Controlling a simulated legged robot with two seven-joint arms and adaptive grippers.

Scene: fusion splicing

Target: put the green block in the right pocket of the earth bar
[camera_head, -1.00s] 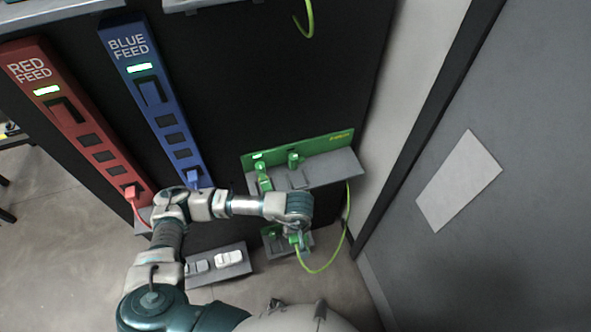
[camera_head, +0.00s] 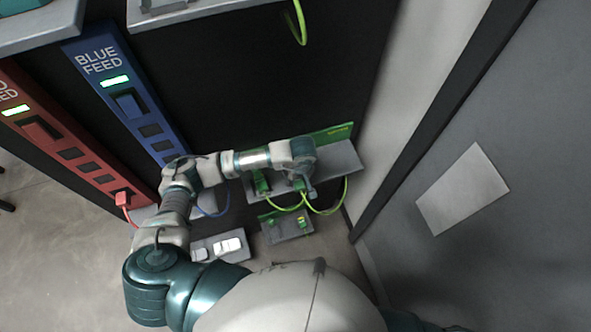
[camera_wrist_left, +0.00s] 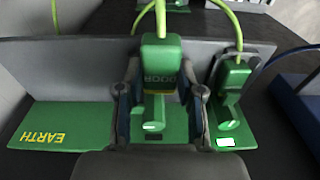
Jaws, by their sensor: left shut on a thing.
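The earth bar (camera_head: 347,157) has a grey shelf and a green back plate. In the left wrist view, the earth bar (camera_wrist_left: 75,121) shows upside down with yellow EARTH lettering. My left gripper (camera_head: 303,188) is over its shelf. In the wrist view, the left gripper (camera_wrist_left: 160,92) is shut on a green block (camera_wrist_left: 161,58) marked DOOR, with a yellow-green cable. A second green block (camera_wrist_left: 231,78) with a cable stands beside it on the bar. The right gripper is not in view.
A small grey holder (camera_head: 275,234) with green pieces sits below the bar. Another holder (camera_head: 236,257) carries white plugs. The blue feed strip (camera_head: 128,100) and red feed strip (camera_head: 60,140) stand left. A grey wall (camera_head: 520,250) bounds the right.

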